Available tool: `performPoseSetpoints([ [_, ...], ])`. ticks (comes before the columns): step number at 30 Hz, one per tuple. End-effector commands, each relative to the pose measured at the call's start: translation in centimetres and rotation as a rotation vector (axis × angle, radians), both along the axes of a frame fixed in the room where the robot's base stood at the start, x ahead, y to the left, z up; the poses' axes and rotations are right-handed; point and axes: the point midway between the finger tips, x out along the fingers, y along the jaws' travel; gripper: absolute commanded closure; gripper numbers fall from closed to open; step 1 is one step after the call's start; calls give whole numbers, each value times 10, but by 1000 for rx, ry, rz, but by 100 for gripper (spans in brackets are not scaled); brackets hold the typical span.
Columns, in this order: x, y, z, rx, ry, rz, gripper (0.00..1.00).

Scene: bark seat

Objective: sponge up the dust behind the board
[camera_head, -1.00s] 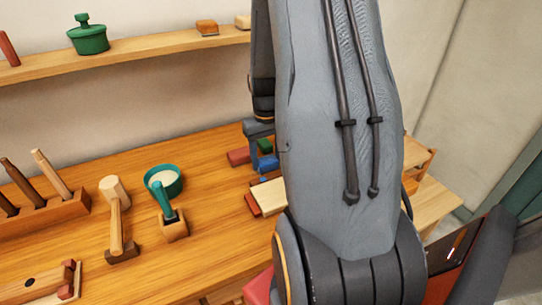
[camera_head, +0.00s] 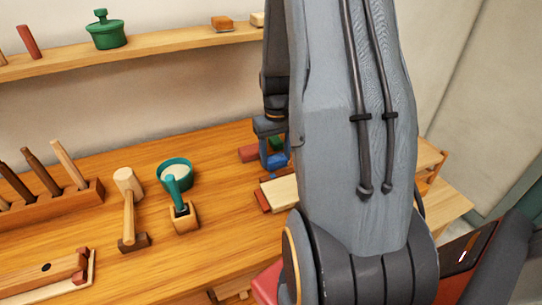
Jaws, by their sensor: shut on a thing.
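My gripper (camera_head: 270,148) is low over the right part of the bench, partly hidden behind my arm. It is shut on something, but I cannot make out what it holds. Small blue (camera_head: 277,161) and green pieces show at its fingers, and I cannot tell whether they are held or lie behind it. A pale flat board (camera_head: 282,191) lies just in front of the gripper, partly hidden by my arm. No dust can be made out; the area behind the board is mostly covered by the gripper and arm.
A red block (camera_head: 249,153) lies left of the gripper. A teal bowl (camera_head: 176,172), a mallet (camera_head: 128,205) and a peg rack (camera_head: 60,205) stand further left on the bench (camera_head: 215,230). A shelf (camera_head: 160,52) runs along the wall above, holding a green pot (camera_head: 107,33).

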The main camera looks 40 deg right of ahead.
Motion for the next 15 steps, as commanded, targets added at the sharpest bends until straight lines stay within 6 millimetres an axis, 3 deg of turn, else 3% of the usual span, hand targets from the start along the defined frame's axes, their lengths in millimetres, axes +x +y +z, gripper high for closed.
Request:
performPoseSetpoints([
  [15,-8,-27,0,1,2,1,64],
])
